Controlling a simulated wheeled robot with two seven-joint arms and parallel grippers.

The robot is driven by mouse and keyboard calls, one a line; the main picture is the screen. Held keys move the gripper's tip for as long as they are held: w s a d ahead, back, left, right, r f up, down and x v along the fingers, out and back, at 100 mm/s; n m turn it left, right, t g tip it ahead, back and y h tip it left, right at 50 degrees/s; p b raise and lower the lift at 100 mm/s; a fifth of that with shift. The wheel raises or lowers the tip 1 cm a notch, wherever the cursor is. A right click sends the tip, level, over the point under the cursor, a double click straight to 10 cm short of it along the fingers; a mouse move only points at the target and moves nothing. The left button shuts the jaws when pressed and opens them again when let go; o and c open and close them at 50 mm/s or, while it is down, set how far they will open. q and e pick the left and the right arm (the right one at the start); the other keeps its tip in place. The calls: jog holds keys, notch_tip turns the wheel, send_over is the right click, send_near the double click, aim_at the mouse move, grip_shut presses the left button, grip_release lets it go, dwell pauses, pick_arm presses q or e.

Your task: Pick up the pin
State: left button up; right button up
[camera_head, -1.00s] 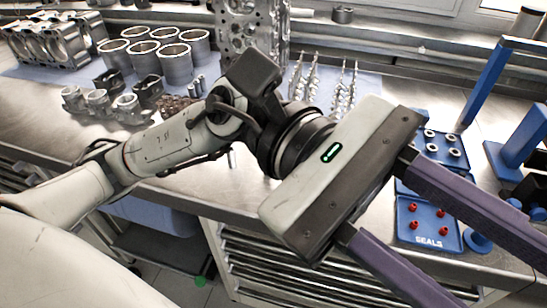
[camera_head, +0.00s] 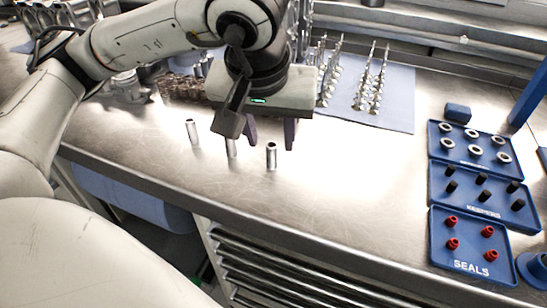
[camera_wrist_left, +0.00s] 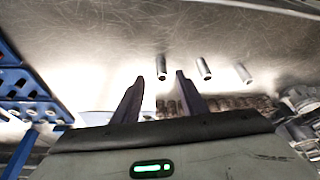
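Three small silver metal pins stand upright on the steel bench: a right one (camera_head: 271,156), a middle one (camera_head: 231,147) and a left one (camera_head: 193,132). My left gripper (camera_head: 271,146) is open and empty, fingers pointing down toward the bench. In the head view the right pin shows in front of the gap between its fingers. In the left wrist view this pin (camera_wrist_left: 162,67) appears just beyond the fingertips (camera_wrist_left: 160,77), in line with the gap; contact does not show. The other two pins (camera_wrist_left: 203,68) are off to one side. My right gripper is not in view.
Blue trays of washers, keepers and red seals (camera_head: 470,245) lie at the right. Valves (camera_head: 370,80) stand on a blue mat behind my gripper. Metal engine parts stand at the back left. The bench's front edge (camera_head: 200,205) is near the pins; bare bench lies right of them.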

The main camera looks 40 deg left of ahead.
aim_at(271, 147)
pick_arm(q)
jog(key=shift+x, duration=3.5)
jog(key=shift+a, duration=0.15)
grip_shut()
